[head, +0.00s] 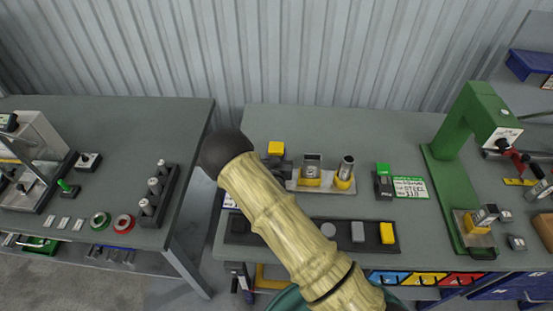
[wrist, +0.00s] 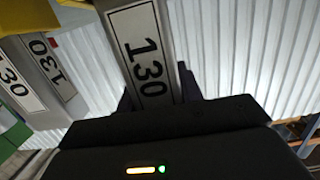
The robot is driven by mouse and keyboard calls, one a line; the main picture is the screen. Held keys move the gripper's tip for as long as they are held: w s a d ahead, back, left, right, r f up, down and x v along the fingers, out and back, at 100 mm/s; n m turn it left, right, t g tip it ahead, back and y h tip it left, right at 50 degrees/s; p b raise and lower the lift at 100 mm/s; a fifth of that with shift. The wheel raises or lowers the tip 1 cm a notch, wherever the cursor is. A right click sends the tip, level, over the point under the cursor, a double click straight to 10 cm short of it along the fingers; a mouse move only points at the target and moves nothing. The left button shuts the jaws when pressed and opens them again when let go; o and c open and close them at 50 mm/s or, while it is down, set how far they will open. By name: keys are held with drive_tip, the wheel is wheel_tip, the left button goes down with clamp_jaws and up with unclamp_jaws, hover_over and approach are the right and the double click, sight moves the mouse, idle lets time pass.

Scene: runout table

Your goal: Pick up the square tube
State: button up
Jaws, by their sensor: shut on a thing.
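In the wrist view my gripper (wrist: 160,92) is shut on a flat-sided grey tube (wrist: 125,3) with a white label reading 130. It looks like a square tube, but its far end is cut off by the frame. In the head view a square metal tube (head: 312,161) and another metal tube (head: 347,166) stand upright in yellow holders on a plate.
A green-edged card (head: 410,187) lies mid-table. A second table (head: 120,115) stands left, across a gap.

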sight(277, 143)
wheel_tip(277, 143, up, 8)
drive_tip(key=shift+f+b, duration=0.1)
drive_tip(key=shift+b, duration=1)
drive_tip(key=shift+d, duration=0.1)
